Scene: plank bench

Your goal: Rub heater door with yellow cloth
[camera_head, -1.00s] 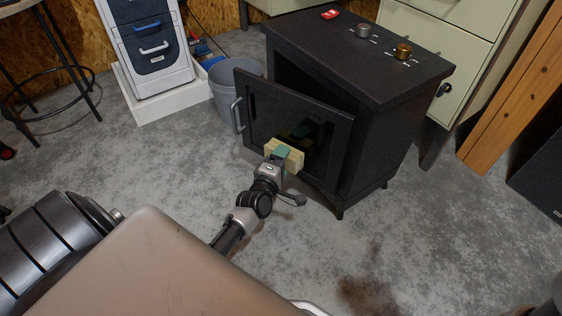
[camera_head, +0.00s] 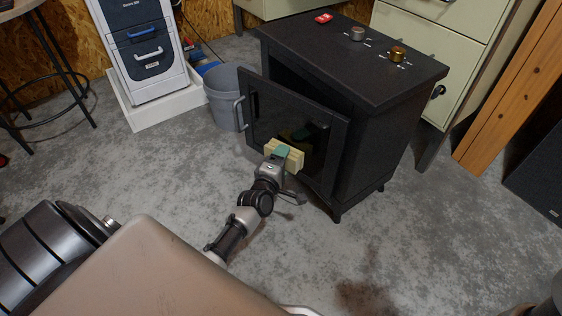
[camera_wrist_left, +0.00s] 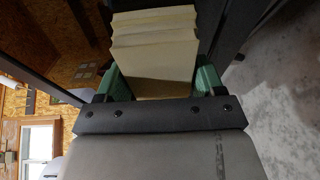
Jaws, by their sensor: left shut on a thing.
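The heater (camera_head: 372,120) is a black cabinet standing on the floor. In the left wrist view the pale yellow folded cloth (camera_wrist_left: 155,50) sits between the green fingers of my left gripper (camera_wrist_left: 160,85). My right gripper is not in view.
A grey bin (camera_head: 226,98) stands behind the door's handle side. A red object (camera_head: 324,17) and two knobs, silver (camera_head: 357,33) and brass (camera_head: 397,54), are on the heater top. A wooden post (camera_head: 508,90) is at the right. The floor in front is clear.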

